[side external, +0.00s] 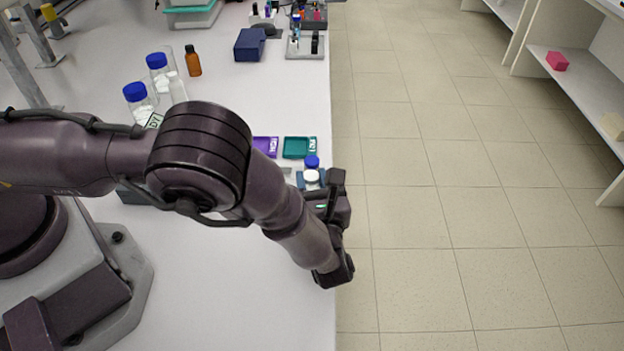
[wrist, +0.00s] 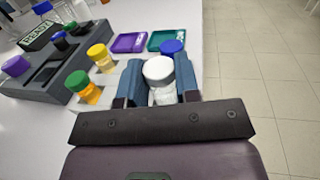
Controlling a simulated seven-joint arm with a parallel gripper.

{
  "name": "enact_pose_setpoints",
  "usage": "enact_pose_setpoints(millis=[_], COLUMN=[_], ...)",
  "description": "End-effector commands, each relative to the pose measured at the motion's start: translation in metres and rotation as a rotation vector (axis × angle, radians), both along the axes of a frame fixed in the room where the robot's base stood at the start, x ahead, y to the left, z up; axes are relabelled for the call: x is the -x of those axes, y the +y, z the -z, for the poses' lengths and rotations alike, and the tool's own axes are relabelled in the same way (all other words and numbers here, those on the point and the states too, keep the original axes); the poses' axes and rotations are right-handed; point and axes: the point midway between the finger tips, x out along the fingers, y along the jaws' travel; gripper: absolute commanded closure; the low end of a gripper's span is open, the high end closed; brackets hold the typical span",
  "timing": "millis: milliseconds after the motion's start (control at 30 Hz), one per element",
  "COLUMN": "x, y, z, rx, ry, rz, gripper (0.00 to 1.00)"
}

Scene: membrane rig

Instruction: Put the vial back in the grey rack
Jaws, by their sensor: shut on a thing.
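My gripper (wrist: 158,85) is shut on a white-capped vial (wrist: 159,72) with pale contents, held upright between its two blue-grey fingers. The white cap (side external: 312,176) also shows in the side external view, beside my gripper (side external: 318,181) near the table's right edge. A blue-capped vial (wrist: 172,47) stands just behind the held vial. Whether the held vial's base touches anything is hidden.
A dark grey device (wrist: 40,87) with a READY display and a purple knob lies at the left. Purple (wrist: 129,43) and teal (wrist: 167,39) trays lie beyond. Blue-capped bottles (side external: 136,93) and a brown bottle (side external: 193,62) stand farther back. The table ends just right of my gripper.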

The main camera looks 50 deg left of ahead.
Motion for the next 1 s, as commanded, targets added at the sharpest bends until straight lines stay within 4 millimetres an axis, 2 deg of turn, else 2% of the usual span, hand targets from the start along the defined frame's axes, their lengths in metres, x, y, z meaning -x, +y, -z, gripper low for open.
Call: enact_pose_setpoints(millis=[1000], x=[0.000], y=[0.000], z=[0.012], rx=[-0.001], ry=[-0.001], rz=[0.000], gripper=[0.96])
